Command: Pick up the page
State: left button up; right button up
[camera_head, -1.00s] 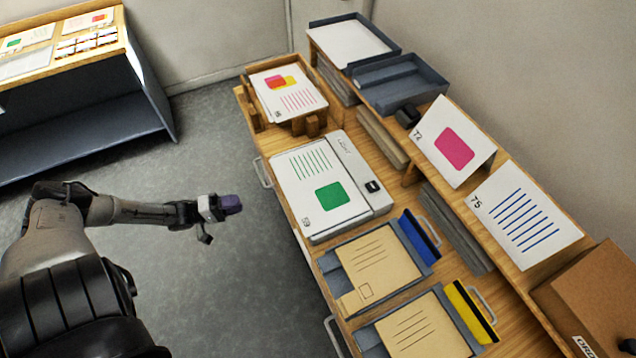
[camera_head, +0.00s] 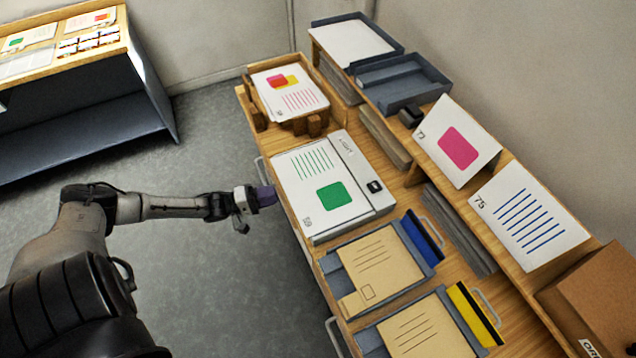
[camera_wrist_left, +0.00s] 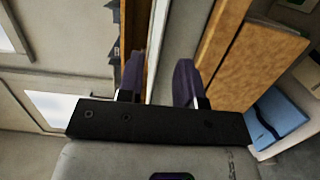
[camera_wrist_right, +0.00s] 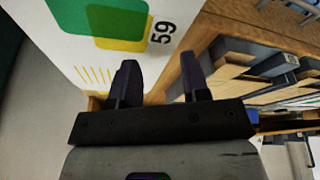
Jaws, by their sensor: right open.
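A white page (camera_head: 318,172) with green lines, a green square and a number lies flat on the white light box on the wooden table. My left gripper (camera_head: 267,197) is at the left edge of that box, beside the page. Its fingers stand apart with nothing between them in the left wrist view (camera_wrist_left: 158,78). My right gripper (camera_wrist_right: 158,75) shows only in the right wrist view, open. Close by there is a white page (camera_wrist_right: 72,45) marked 59 with green and yellow shapes. I cannot tell whether it is the same page.
A stack of pages (camera_head: 288,90) sits in a wooden holder behind. Two grey trays with tan sheets (camera_head: 375,262) are in front. A raised shelf carries propped pages (camera_head: 530,215), grey trays (camera_head: 400,85) and a cardboard box (camera_head: 590,295).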

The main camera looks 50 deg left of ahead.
pick_arm(q)
jog(key=shift+x, duration=1.75)
grip_shut()
